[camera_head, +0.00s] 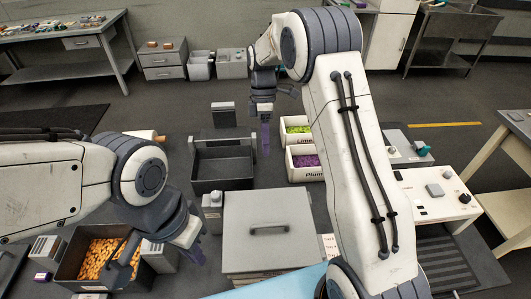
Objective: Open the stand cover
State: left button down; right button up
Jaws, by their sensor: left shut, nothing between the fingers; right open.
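A pale grey box-like stand with a flat cover (290,210) stands at the front middle. The cover lies flat, and a dark bar handle (269,230) is on its top. My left gripper (196,254) is shut and empty, just left of the cover and apart from the handle. My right gripper (265,137) is open and empty, hanging fingers down beyond the cover, near the dark empty bin.
A bin of orange candy (66,262) is at the front left. An empty dark bin (200,178) stands behind the cover. White boxes of green candy (289,141) and purple candy (292,174) stand to its right. A white control panel (435,195) is at the right.

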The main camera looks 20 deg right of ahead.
pick_arm(q)
jog(key=shift+f+b, duration=0.5)
jog(key=shift+f, duration=0.2)
pick_arm(e)
jog(key=v, duration=0.7)
jog(key=shift+r, duration=0.3)
jog(key=shift+w, duration=0.1)
jog(key=t, duration=0.2)
send_over(270, 218)
jog(key=s, duration=0.2)
notch_tip(270, 218, down, 10)
jog(key=f, duration=0.6)
jog(key=s+a+f+p, duration=0.1)
jog(key=f, duration=0.3)
jog(key=shift+s+a, duration=0.1)
pick_arm(q)
jog(key=shift+s+r, duration=0.3)
jog(key=shift+s, duration=0.2)
jog(key=shift+s+r, duration=0.25)
jog(key=shift+s, duration=0.25)
pick_arm(e)
jog(key=shift+c, duration=0.4)
grip_shut()
